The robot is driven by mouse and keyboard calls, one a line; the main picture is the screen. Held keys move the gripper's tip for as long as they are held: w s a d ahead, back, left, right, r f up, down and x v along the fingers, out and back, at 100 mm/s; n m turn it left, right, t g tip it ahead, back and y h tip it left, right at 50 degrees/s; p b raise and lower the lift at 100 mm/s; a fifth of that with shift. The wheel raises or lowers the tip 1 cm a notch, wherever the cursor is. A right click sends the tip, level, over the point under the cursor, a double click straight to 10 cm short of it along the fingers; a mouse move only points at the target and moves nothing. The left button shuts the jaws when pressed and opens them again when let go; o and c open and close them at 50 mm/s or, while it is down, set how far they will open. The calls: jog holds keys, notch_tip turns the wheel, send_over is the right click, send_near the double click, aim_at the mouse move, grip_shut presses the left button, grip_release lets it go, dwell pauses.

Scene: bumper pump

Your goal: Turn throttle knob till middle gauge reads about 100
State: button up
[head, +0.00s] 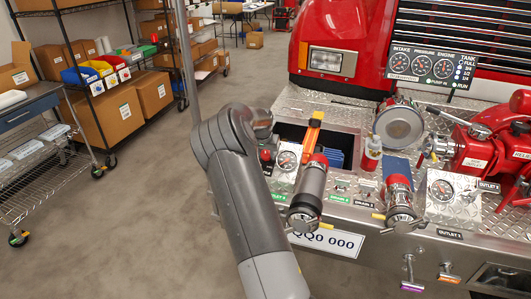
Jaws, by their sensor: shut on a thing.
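The gauge panel (425,70) stands at the upper right, with three round dials marked intake, pressure and engine. The middle gauge (422,66) is too small for me to read its needle. My gripper (266,141) is low behind my bent arm, at the left end of the bumper. It is shut at a small red part (265,155), which looks like the throttle knob, but its fingers and grip are mostly hidden. A smaller gauge (287,160) on a metal plate is just to the right of it.
An orange-yellow bar (312,132) rises close to the right of my gripper. Chrome-capped outlets (398,205) stick out along the diamond-plate bumper. A red valve assembly (490,145) is at the right. Shelving (110,80) stands at the left, with open floor before it.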

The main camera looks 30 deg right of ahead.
jog(key=c, duration=0.4)
jog(key=shift+o, duration=0.2)
jog(key=shift+n, duration=1)
jog(key=o, duration=1)
jog(key=shift+w+v, duration=0.2)
jog(key=shift+v, duration=5.2)
jog(key=shift+a, duration=0.15)
